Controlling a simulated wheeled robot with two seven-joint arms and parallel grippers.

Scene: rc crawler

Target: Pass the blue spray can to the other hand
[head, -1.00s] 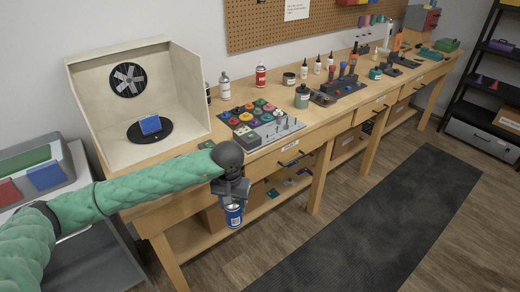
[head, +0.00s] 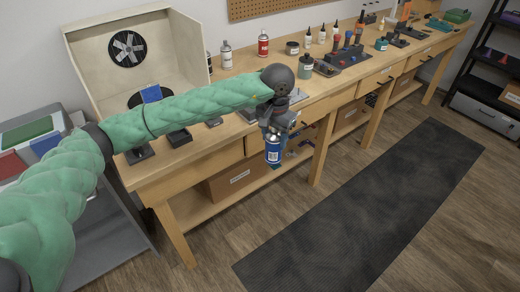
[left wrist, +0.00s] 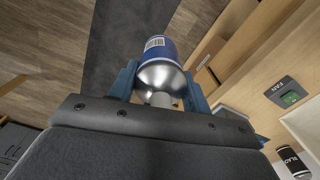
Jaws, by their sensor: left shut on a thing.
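The blue spray can (head: 273,152) hangs below my left gripper (head: 274,132) in the head view, in front of the workbench edge and roughly upright. My left gripper is shut on the can near its top. In the left wrist view the can (left wrist: 158,52) sits between the two blue-grey fingers of the gripper (left wrist: 158,88), with its silver shoulder and pale nozzle toward the camera. My right gripper is not in view.
The wooden workbench (head: 178,178) runs along the wall, with a spray booth (head: 190,40), a red can (head: 263,44) and several bottles on top. A dark floor mat (head: 370,215) lies in front. The floor there is clear.

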